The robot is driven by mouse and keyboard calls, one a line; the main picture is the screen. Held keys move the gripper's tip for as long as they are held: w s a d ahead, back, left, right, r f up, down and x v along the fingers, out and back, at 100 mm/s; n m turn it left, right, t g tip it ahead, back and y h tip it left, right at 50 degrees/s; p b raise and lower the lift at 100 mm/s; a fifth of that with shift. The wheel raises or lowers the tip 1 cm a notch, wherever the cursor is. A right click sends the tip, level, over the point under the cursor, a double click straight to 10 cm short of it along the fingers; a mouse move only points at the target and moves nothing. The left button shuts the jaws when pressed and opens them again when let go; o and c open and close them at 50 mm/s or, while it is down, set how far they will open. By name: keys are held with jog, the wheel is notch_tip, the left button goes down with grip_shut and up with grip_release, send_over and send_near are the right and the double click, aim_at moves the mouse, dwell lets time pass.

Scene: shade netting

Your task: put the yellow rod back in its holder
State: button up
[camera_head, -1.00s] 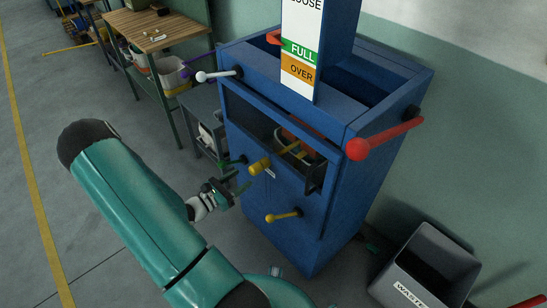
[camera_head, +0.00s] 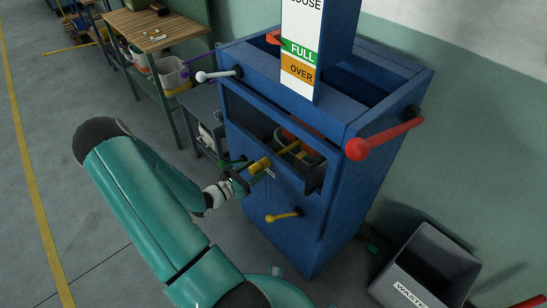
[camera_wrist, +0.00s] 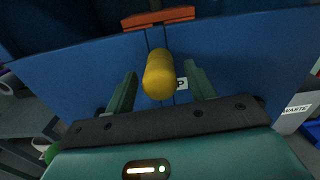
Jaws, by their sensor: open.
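A yellow rod with a thick rounded end (camera_head: 260,165) sticks out of the front opening of the blue cabinet (camera_head: 290,245). In the wrist view its yellow end (camera_wrist: 159,75) points towards me, between my two dark green fingers. My gripper (camera_head: 242,178) is open just in front of this end, and its fingers (camera_wrist: 160,80) stand apart on either side with visible gaps. A second yellow handle (camera_head: 284,216) sits lower on the cabinet front. I cannot tell which part is the rod's holder.
A red-knobbed lever (camera_head: 385,138) and a white-knobbed lever (camera_head: 218,75) stick out from the cabinet's upper sides. A grey waste bin (camera_head: 425,270) stands at the right. A wooden-topped bench (camera_head: 160,30) is behind left.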

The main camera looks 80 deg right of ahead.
jog(key=shift+c, duration=0.4)
grip_shut()
jog(key=shift+v, duration=0.8)
jog(key=v, duration=2.5)
jog(key=shift+w, duration=0.25)
dwell(3.0)
jog(key=shift+a, duration=0.1)
dwell(0.3)
